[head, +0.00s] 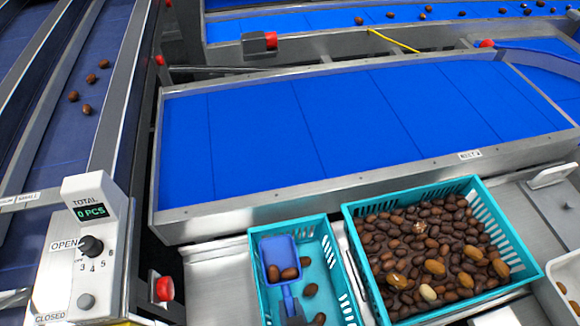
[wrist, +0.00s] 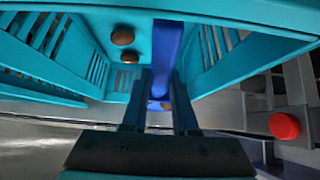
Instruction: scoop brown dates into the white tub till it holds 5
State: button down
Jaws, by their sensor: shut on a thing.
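A blue scoop (head: 282,251) lies inside the small teal crate (head: 262,232), with brown dates (head: 290,273) in its pan. Loose brown dates (head: 310,290) rest on the crate floor to its right. In the wrist view, my gripper (wrist: 158,80) is shut on the scoop's blue handle (wrist: 167,45), and dates (wrist: 122,36) show to the left of it. A white tub (head: 553,268) is cut off at the lower right edge of the head view. At least one date shows in it; the rest of its inside is out of frame.
A larger teal crate (head: 350,222) full of mostly dark brown dates stands to the right. An empty blue belt (head: 350,115) runs behind the crates. A counter box (head: 90,213) at left reads 0 PCS. A red button (wrist: 284,125) is at right in the wrist view.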

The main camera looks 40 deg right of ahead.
jog(key=shift+r+p, duration=0.8)
jog(key=shift+r, duration=0.55)
jog(key=shift+s+a+r+t+p, duration=0.15)
jog(key=shift+s+r+t, duration=0.1)
jog(key=shift+r, duration=0.3)
jog(key=shift+s+a+r+t+p, duration=0.15)
jog(key=shift+s+r, duration=0.1)
jog(key=shift+r, duration=0.25)
jog(key=shift+s+a+r+t+p, duration=0.15)
jog(key=shift+s+r+t, duration=0.1)
jog(key=shift+r, duration=0.3)
jog(key=shift+h, duration=0.3)
jog(key=shift+f, duration=0.1)
